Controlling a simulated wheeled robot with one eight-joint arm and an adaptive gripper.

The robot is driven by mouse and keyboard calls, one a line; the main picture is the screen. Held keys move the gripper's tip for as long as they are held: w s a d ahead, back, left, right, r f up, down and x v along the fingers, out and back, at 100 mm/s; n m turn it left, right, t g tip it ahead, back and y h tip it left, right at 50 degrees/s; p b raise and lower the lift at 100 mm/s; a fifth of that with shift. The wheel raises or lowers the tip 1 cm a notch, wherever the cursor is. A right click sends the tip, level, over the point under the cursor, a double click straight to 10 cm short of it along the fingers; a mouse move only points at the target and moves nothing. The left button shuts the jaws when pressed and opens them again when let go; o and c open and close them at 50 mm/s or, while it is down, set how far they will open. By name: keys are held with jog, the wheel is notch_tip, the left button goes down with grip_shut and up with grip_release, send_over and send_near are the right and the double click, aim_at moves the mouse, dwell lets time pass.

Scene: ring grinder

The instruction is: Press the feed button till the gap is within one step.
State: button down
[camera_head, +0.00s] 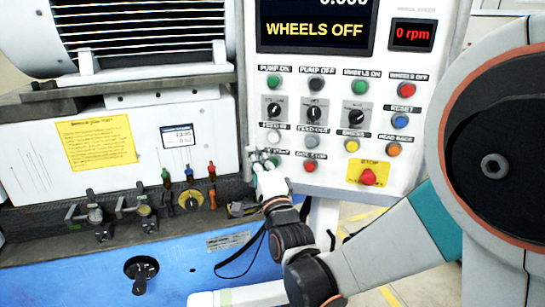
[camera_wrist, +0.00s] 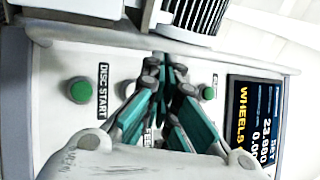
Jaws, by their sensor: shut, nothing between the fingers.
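The feed-in button (camera_head: 273,136) is pale and round, on the left of the white control panel, below a black knob. In the wrist view a pale button edge (camera_wrist: 127,88) shows beside my fingers, next to a partly hidden FEED label. My gripper (camera_head: 262,157) is shut and empty in front of the panel's lower left, just below the feed-in button in the picture. In the wrist view my gripper (camera_wrist: 163,66) covers part of the panel middle; contact cannot be told. The panel screen (camera_head: 317,25) reads WHEELS OFF, with a cut-off number ending in 000.
A green disc-start button (camera_wrist: 80,90) lies close to my fingers. The feed-out button (camera_head: 311,141) and red stop button (camera_head: 310,165) are to the right. A red emergency stop (camera_head: 368,177) sits on yellow. Small valves (camera_head: 189,199) stand on the machine at left.

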aim_at(273, 137)
jog(key=shift+s+a+f+n+t+y+b, duration=0.15)
jog(key=shift+s+n+t+y+b, duration=0.1)
jog(key=shift+s+t+b, duration=0.55)
jog(key=shift+s+d+f+n+t+y+b, duration=0.15)
jog(key=shift+s+n+t+b, duration=0.1)
jog(key=shift+s+t+b, duration=0.5)
jog(key=shift+g, duration=0.25)
jog(key=shift+w+d, duration=0.4)
jog(key=shift+w, duration=1)
jog(key=shift+w+d, duration=0.4)
jog(key=shift+w, duration=1)
jog(key=shift+w+d, duration=0.4)
jog(key=shift+w, duration=1)
jog(key=shift+w, duration=0.1)
jog(key=shift+w+d, duration=0.15)
jog(key=shift+w, duration=0.15)
